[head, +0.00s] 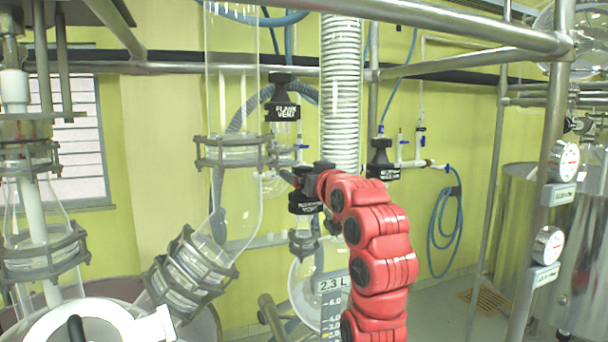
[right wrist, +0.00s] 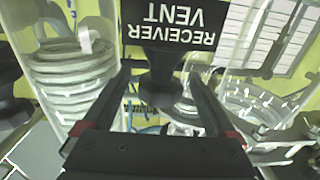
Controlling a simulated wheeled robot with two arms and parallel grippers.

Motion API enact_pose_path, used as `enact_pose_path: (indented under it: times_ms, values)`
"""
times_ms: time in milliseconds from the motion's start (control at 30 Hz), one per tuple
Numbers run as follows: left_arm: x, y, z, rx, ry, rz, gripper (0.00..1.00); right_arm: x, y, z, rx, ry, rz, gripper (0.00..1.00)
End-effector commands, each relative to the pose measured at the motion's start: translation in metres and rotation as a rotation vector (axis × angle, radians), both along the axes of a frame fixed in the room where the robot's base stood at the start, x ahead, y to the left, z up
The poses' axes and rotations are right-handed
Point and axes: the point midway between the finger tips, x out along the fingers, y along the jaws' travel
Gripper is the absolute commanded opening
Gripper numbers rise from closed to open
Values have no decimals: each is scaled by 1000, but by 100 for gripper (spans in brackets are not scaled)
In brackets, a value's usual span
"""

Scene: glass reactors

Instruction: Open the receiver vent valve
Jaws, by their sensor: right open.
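The receiver vent valve (head: 305,203) is a black block with a white-lettered label, in the middle of the head view above the round glass receiver (head: 304,287). In the right wrist view its label (right wrist: 172,27) reads RECEIVER VENT upside down. A dark stem or knob (right wrist: 160,92) shows below the label, between the two fingers. My right gripper (head: 299,178) is at the valve, its red arm rising from below. In the right wrist view the right gripper (right wrist: 160,75) is open, one finger on each side of the valve. Contact cannot be told. My left gripper is not in view.
A FLASK VENT valve (head: 282,108) hangs above and left. Another black labelled valve (head: 381,162) is to the right. A white coil condenser (head: 341,85) stands behind. Glass piping with a clamp flange (head: 232,152) is close on the left. Metal rails (head: 430,15) cross overhead.

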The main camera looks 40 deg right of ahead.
Motion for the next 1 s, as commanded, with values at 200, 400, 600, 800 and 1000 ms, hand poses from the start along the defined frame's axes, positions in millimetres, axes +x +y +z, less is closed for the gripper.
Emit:
enact_pose_path:
  times_ms: [200, 400, 600, 800, 1000]
  values:
    - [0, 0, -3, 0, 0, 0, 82, -6, 1, 0, 0, -2, 0, 92]
    - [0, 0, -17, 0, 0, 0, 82, -42, 7, -2, -3, -6, -3, 92]
    - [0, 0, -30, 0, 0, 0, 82, -90, 17, -2, -5, -7, -3, 92]
    - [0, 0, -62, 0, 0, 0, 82, -124, 23, -6, -9, -5, -5, 92]
    - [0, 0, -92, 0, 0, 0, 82, -144, 28, -7, -6, 0, -6, 92]
